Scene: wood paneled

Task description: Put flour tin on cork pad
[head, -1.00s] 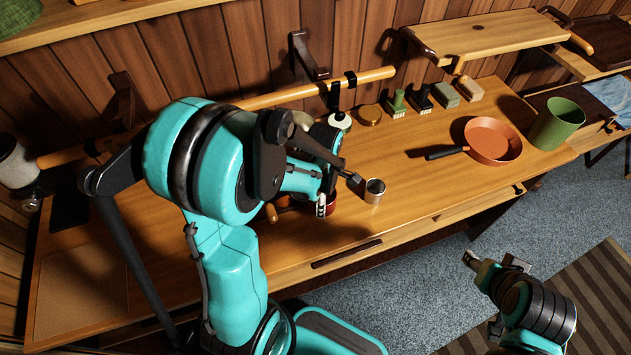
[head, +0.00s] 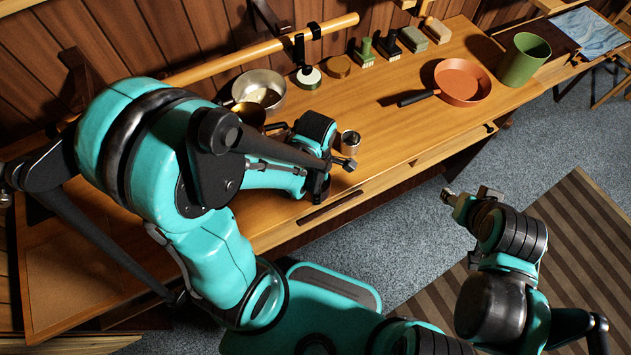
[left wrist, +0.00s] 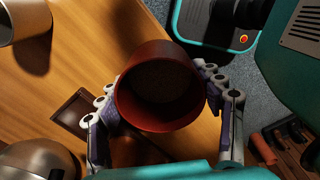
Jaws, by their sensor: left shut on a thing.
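A dark red, open-topped round tin, which I take to be the flour tin (left wrist: 155,95), is between the fingers of my left gripper (left wrist: 163,88) in the left wrist view. The fingers are shut on it from both sides. In the head view the left gripper (head: 322,185) is near the bench's front edge, and the tin is hidden behind the arm. The cork pad (head: 65,285) is the flat brown square at the bench's left end, partly covered by my arm. My right gripper (head: 449,197) is over the floor, away from the bench; its finger opening is unclear.
A small metal cup (head: 349,143) stands just beyond my left gripper. A steel pot (head: 262,88) and a brassy pot (head: 247,113) stand behind my arm. An orange pan (head: 462,82), brushes (head: 365,53) and a green canister (head: 524,60) are to the right. Bench between cup and pan is clear.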

